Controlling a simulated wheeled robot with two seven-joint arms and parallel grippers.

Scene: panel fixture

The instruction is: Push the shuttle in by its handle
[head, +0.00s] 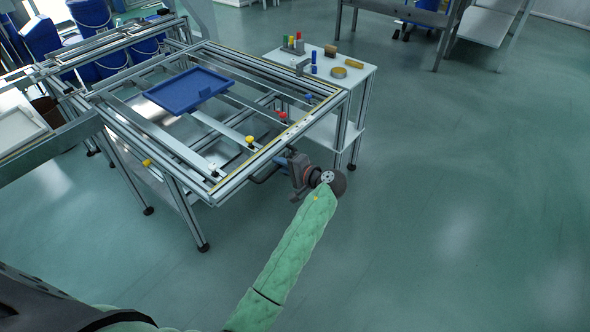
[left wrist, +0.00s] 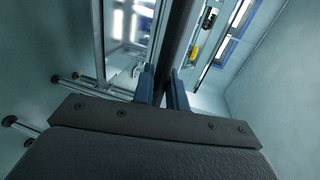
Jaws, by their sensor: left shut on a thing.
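The panel fixture (head: 215,197) is an aluminium frame on legs, left of centre in the head view. A dark bar-like handle (head: 264,178) sticks out at its near right side. My left gripper (head: 284,166) is at that side of the frame, its arm coming up from the bottom. In the left wrist view its two blue-grey fingers (left wrist: 162,90) are shut on the dark handle bar (left wrist: 178,35), which runs away from me between them. I cannot tell the shuttle clearly from the rest of the frame. My right gripper is not in view.
A blue panel (head: 187,91) lies on the fixture's rails. Yellow (head: 249,140), red and blue knobs sit along the frame. A small white table (head: 350,80) with coloured parts stands behind right. The floor (head: 450,200) to the right is clear.

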